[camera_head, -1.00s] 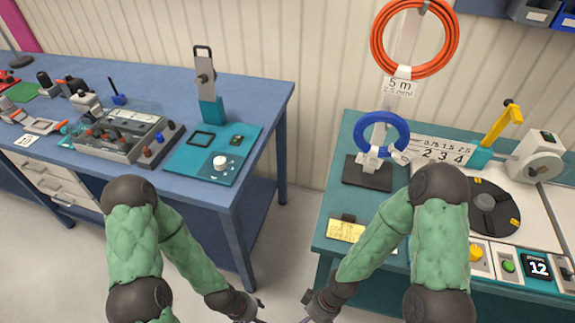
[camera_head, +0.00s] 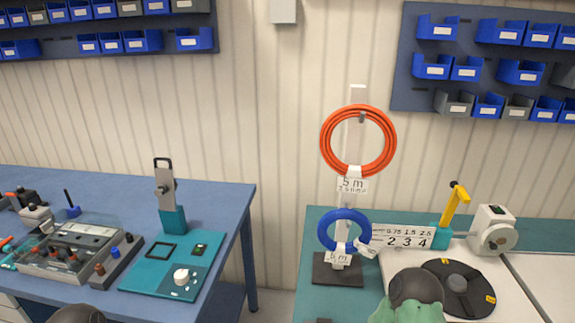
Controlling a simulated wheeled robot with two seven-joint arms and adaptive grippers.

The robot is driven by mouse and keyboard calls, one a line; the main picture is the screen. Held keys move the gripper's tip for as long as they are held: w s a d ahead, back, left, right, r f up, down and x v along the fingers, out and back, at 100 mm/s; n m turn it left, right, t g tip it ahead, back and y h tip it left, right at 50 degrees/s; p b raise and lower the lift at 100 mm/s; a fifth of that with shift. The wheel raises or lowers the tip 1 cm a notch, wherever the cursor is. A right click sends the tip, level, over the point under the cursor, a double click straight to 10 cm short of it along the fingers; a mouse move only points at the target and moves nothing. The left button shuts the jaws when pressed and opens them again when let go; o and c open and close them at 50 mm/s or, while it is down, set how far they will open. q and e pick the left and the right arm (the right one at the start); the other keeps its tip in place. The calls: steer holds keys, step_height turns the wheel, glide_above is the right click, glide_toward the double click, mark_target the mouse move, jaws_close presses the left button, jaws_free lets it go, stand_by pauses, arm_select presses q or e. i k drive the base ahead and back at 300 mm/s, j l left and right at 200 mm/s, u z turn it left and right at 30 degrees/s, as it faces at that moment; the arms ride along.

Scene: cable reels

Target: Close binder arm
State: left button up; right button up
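On the blue table at left, a grey upright arm (camera_head: 165,187) with a dark loop handle stands in a teal block (camera_head: 173,221) behind a teal base plate (camera_head: 140,283). On the right bench, a yellow lever (camera_head: 454,207) slants upward from a teal block (camera_head: 440,235) beside a white number scale (camera_head: 402,236). The frames do not show for certain which of these is the binder arm; both are raised. Only parts of my arms show at the bottom edge.
An orange cable coil (camera_head: 326,142) and a blue coil (camera_head: 345,216) hang on a stand. A black turntable (camera_head: 438,270) and grey-white unit (camera_head: 494,230) are on the right bench. A grey tray (camera_head: 62,262) sits left. A floor gap separates the tables.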

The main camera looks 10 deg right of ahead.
mark_target(459, 193)
steer(key=z, duration=1.55)
steer(key=i+l+u, duration=0.15)
steer(key=k+l, duration=0.05)
